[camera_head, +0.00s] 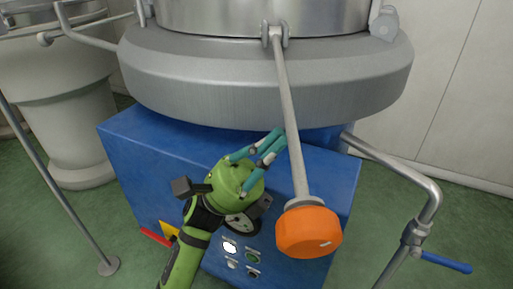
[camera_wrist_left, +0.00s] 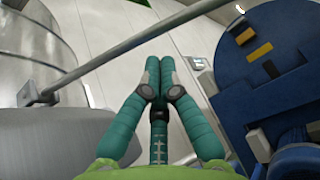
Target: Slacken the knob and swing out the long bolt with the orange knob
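The long bolt (camera_head: 291,120) hangs from a lug on the metal bowl's front and slants down to the right over the grey ring. The orange knob (camera_head: 308,232) sits at its lower end, in front of the blue base. My left gripper (camera_head: 277,145) is left of the bolt, above the knob, its teal fingertips close beside the shaft; contact cannot be told. In the left wrist view its fingers (camera_wrist_left: 160,75) are drawn together with nothing seen between them. A grey rod (camera_wrist_left: 130,45) crosses beyond the fingertips there; I cannot tell if it is the bolt. My right gripper is not in view.
The grey ring (camera_head: 200,80) overhangs the blue base (camera_head: 135,150), which carries a button panel (camera_head: 245,254). A bent grey pipe (camera_head: 395,165) with a blue handle (camera_head: 445,262) stands at the right. Another vat (camera_head: 75,120) and a thin post are at the left.

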